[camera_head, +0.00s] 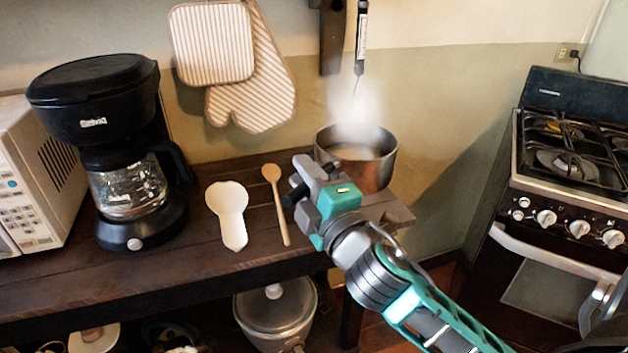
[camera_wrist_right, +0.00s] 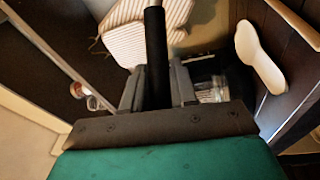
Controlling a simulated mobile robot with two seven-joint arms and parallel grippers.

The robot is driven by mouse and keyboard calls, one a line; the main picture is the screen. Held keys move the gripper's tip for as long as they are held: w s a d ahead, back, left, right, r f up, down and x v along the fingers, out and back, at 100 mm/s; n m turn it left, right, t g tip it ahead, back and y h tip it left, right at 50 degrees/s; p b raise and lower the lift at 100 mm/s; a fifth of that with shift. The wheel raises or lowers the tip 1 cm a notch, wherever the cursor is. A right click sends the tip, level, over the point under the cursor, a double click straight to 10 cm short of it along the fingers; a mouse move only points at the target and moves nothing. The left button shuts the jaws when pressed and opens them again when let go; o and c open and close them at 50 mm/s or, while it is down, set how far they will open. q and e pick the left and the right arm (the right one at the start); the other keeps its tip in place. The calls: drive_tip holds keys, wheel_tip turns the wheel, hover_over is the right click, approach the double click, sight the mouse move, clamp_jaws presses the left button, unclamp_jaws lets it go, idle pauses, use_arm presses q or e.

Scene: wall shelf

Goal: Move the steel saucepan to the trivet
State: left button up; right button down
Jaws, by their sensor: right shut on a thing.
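The steel saucepan (camera_head: 372,172) is at the right end of the dark wooden shelf, upright, with pale steaming contents. I cannot tell whether its base touches the shelf. My right gripper (camera_head: 318,195) is in front of the pan, shut on its black handle; the handle's end shows left of the jaws. In the right wrist view, the black handle (camera_wrist_right: 155,55) stands between the two grey fingers (camera_wrist_right: 157,88). The pan's body is not clear there. I cannot make out a trivet in either view. My left gripper is not in view.
A white spoon rest (camera_head: 229,212) and a wooden spoon (camera_head: 276,205) lie left of the gripper. A coffee maker (camera_head: 100,110) and microwave (camera_head: 35,170) stand further left. Mitts (camera_head: 255,110) hang behind. A stove (camera_head: 560,190) is at the right, across a gap.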

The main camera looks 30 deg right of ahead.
drive_tip(key=w+d, duration=0.4)
drive_tip(key=w, duration=1.1)
wheel_tip(320, 180, down, 6)
drive_tip(key=b, duration=0.2)
drive_tip(key=shift+w+d+f+b, duration=0.2)
drive_tip(key=shift+f+b, duration=0.05)
drive_tip(key=shift+b, duration=0.05)
drive_tip(key=c, duration=1.3)
unclamp_jaws()
drive_tip(key=shift+f, duration=0.35)
drive_tip(key=shift+c, duration=0.2)
drive_tip(key=o, duration=0.5)
drive_tip(key=shift+r, duration=0.1)
drive_tip(key=shift+c, duration=0.2)
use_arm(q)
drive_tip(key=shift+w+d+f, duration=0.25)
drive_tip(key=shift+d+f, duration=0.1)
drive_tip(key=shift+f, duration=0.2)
use_arm(e)
drive_tip(key=shift+s, duration=0.1)
